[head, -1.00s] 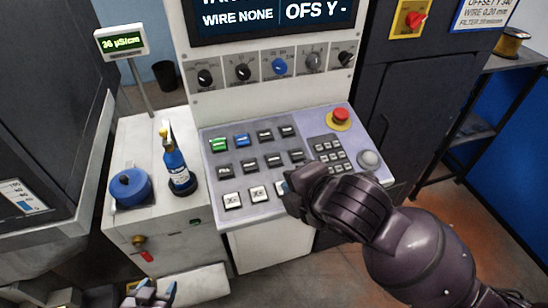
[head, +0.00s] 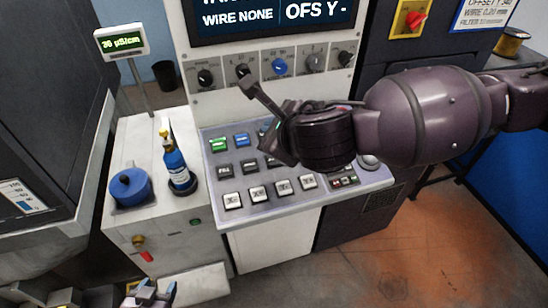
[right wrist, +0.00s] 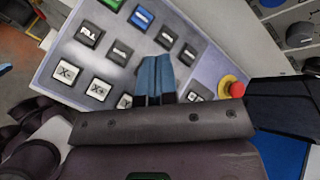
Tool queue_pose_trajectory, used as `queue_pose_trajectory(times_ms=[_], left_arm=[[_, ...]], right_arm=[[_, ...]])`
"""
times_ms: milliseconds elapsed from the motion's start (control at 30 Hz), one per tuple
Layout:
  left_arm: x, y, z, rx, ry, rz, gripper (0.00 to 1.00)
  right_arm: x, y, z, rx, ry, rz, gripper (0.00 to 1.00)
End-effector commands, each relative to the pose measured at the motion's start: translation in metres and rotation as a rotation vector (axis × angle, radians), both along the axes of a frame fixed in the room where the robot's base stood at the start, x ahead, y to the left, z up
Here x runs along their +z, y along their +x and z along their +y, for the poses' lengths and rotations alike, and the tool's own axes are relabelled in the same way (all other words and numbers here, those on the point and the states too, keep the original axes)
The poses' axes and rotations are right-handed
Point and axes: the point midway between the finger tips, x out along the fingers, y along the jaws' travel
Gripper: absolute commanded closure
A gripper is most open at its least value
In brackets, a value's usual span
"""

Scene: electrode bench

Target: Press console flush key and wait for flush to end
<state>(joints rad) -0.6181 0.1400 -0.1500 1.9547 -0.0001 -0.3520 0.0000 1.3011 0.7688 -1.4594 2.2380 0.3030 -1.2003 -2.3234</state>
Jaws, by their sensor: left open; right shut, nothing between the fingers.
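The sloping console panel (head: 213,195) has rows of keys: a green key (head: 218,144), a blue key (head: 242,140), dark keys, and white axis keys (head: 232,201). I cannot read which key is flush. A dark key labelled FILL (right wrist: 89,33) shows in the right wrist view. My right gripper (right wrist: 155,68) is shut and empty, with blue fingertips over the dark keys; they cover part of the second row. I cannot tell whether they touch a key. In the head view my right arm hides the panel's right part. My left gripper (head: 150,291) is open, low at the left.
The screen (head: 270,15) reads WIRE NONE and OFS Y -. Knobs (head: 279,67) line the upright face. A red stop button (right wrist: 237,89) is right of the fingers. A blue bottle (head: 176,165), blue lidded pot (head: 130,187) and conductivity display (head: 121,41) are at left.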

Motion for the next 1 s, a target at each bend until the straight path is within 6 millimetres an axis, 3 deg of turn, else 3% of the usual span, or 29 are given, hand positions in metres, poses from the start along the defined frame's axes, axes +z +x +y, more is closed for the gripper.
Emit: queue_pose_trajectory(times_ms=[200, 633, 1000], left_arm=[[0.000, 0.000, 0.000, 0.000, 0.000, 0.000, 0.42], [-0.001, 0.000, 0.000, 0.000, 0.000, 0.000, 0.42], [-0.010, 0.001, 0.000, 0.000, 0.000, -0.004, 0.42]], right_arm=[[0.007, 0.010, -0.006, 0.044, -0.095, -0.062, 1.00], [0.006, 0.010, -0.006, 0.045, -0.096, -0.062, 1.00], [-0.020, 0.014, -0.004, 0.044, -0.094, -0.063, 1.00]])
